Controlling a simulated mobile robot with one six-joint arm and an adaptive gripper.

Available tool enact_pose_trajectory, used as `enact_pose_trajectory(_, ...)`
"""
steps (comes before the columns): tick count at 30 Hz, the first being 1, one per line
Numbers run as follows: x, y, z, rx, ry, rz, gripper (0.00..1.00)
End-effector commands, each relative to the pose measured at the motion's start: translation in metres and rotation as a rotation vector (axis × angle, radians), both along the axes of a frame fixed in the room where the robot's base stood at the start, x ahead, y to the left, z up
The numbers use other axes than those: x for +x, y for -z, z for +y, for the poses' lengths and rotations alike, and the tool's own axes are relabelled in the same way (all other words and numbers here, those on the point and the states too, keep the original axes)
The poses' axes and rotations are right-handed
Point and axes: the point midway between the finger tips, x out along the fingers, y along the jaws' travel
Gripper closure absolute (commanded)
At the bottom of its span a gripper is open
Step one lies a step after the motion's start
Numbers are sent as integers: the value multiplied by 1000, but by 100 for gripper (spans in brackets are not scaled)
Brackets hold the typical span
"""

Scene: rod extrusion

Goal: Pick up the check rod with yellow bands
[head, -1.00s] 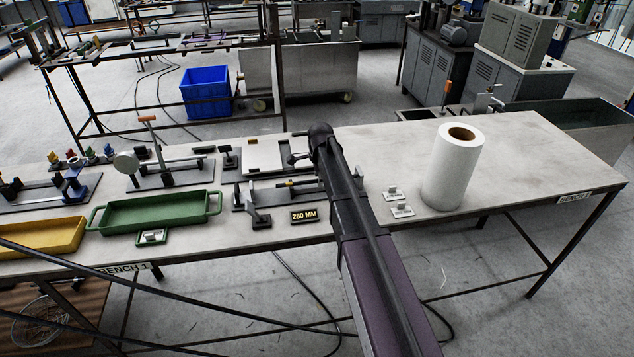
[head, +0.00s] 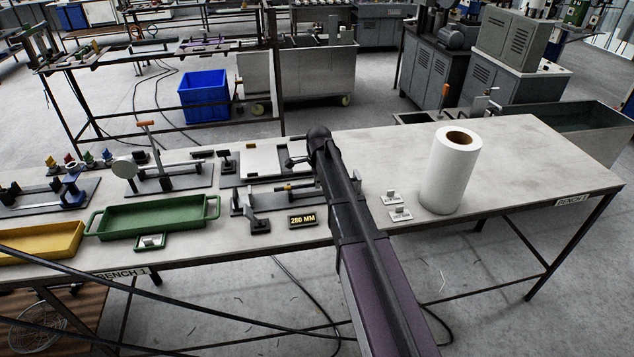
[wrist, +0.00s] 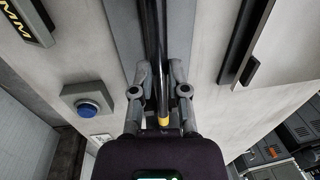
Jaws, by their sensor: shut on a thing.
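A dark rod (wrist: 153,35) with a yellow band (wrist: 163,122) near its lower end runs down the middle of the wrist view. My gripper (wrist: 160,72) is shut on this rod, with one grey finger on each side. Part of the rod below the fingers shows close to my wrist. In the head view my arm hides most of my gripper and the rod. I cannot tell whether the rod still touches the grey strip (wrist: 122,30) beneath it.
A 280 MM sign (head: 303,220) stands at the bench front. A blue button (wrist: 88,108) shows in the wrist view. Green (head: 150,214) and yellow (head: 40,241) trays lie left. A white roll (head: 450,175) stands right of my arm; the bench's right end is clear.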

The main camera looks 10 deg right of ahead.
Motion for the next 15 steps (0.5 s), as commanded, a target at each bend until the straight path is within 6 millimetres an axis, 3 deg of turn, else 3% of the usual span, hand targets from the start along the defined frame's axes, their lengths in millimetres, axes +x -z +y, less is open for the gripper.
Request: enact_pose_trajectory(15,0,-44,0,-1,0,0,100)
